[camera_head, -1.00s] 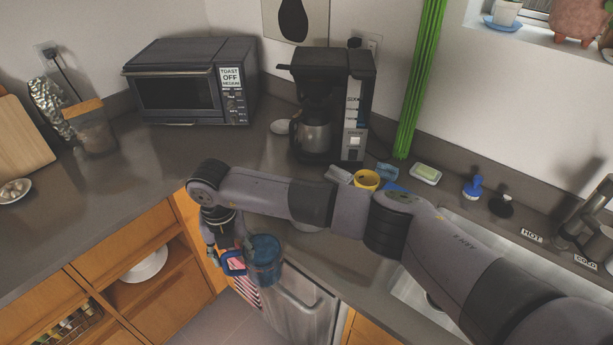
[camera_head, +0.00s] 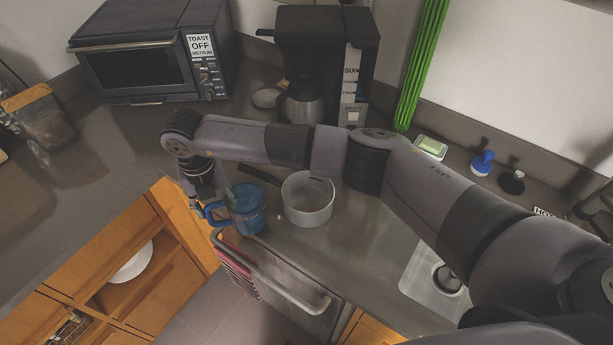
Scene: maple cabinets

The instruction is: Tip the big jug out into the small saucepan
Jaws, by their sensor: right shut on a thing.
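The big jug (camera_head: 247,211) is blue and looks roughly upright at the counter's front edge. My right gripper (camera_head: 210,208) is shut on its handle, on the jug's left side. Whether the jug touches the counter is hard to tell. The small saucepan (camera_head: 308,203) is pale grey and stands on the counter just right of the jug, with a dark handle pointing back left. My right arm passes behind it in the picture. The jug's contents cannot be made out. My left gripper is not in view.
A coffee maker (camera_head: 322,62) and a toaster oven (camera_head: 152,55) stand at the back. The sink (camera_head: 432,282) is to the right, with a soap dish (camera_head: 431,147) and brushes behind it. The left counter (camera_head: 110,170) is mostly clear. A dishwasher (camera_head: 285,285) is below the front edge.

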